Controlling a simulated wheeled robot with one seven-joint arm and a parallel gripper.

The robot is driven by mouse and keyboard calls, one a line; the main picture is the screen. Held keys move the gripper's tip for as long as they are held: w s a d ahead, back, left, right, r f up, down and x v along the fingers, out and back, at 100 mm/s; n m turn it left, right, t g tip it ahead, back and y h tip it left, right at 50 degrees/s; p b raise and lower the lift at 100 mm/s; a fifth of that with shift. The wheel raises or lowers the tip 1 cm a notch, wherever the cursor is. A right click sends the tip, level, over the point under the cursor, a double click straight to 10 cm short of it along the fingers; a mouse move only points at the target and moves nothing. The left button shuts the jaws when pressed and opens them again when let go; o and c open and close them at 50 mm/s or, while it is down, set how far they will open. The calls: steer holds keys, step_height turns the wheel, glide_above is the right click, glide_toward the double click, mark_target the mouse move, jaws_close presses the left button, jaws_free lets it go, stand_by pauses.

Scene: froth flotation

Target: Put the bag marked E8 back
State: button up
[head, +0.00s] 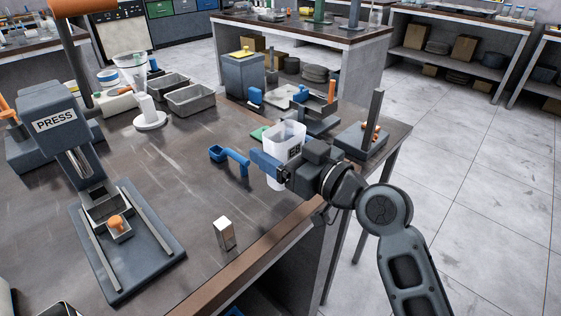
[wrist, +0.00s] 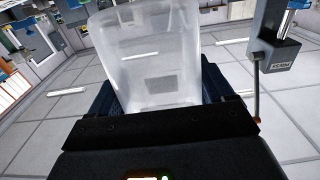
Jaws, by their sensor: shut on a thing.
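The bag marked E8 (head: 289,133) is a translucent white, open-topped pouch with dark lettering on its side. It is upright in the head view, above the right part of the bench. My gripper (head: 270,165) is shut on it, with a blue finger across its lower front. In the wrist view the bag (wrist: 145,50) stands up between my dark fingers (wrist: 160,95), with a faint grey label patch low on it. The lower part of the bag is partly hidden by the gripper. I cannot tell which spot the bag belongs to.
A press (head: 55,120) stands at the left of the bench (head: 165,200). A small metal block (head: 224,233) is near the front edge. A blue handled scoop (head: 230,157) lies left of the bag.

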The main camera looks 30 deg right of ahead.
steer(key=shift+f, duration=1.8)
steer(key=shift+f, duration=0.2)
steer(key=o, duration=1.1)
steer(key=shift+r, duration=0.1)
steer(key=shift+s+d+r, duration=0.1)
steer(key=shift+r, duration=0.05)
steer(key=b+v, duration=0.3)
steer(key=v, duration=0.9)
